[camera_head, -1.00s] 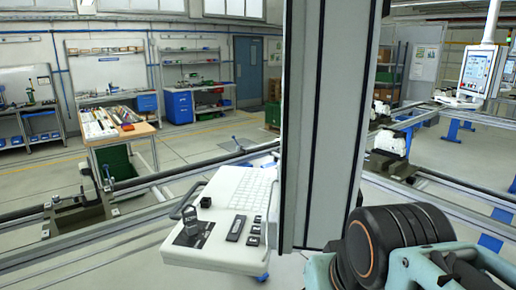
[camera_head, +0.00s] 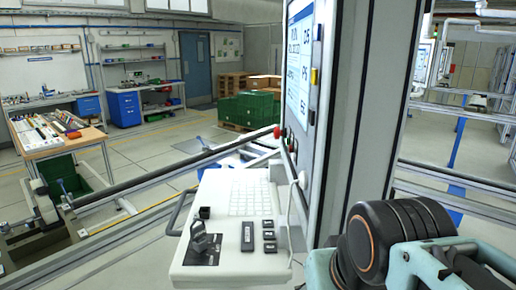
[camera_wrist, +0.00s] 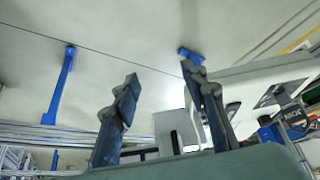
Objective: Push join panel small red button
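The control panel (camera_head: 330,110) is a tall grey cabinet seen at a steep angle in the head view, with a lit screen (camera_head: 299,60) on its left face. A red button (camera_head: 277,132) sticks out from that face below the screen. Smaller buttons beside it are too small and foreshortened to tell apart clearly. My gripper (camera_wrist: 160,73) shows in the wrist view with its two fingers apart and nothing between them. It is outside the head view, where only my arm links show at lower right. Neither button nor screen is recognisable in the wrist view.
A white console shelf (camera_head: 215,262) with a keyboard (camera_head: 250,197) juts out left of the panel. Rails run across the floor behind it. A workbench (camera_head: 50,147) with tools stands at left, and green crates (camera_head: 252,110) stand farther back. Open floor lies between.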

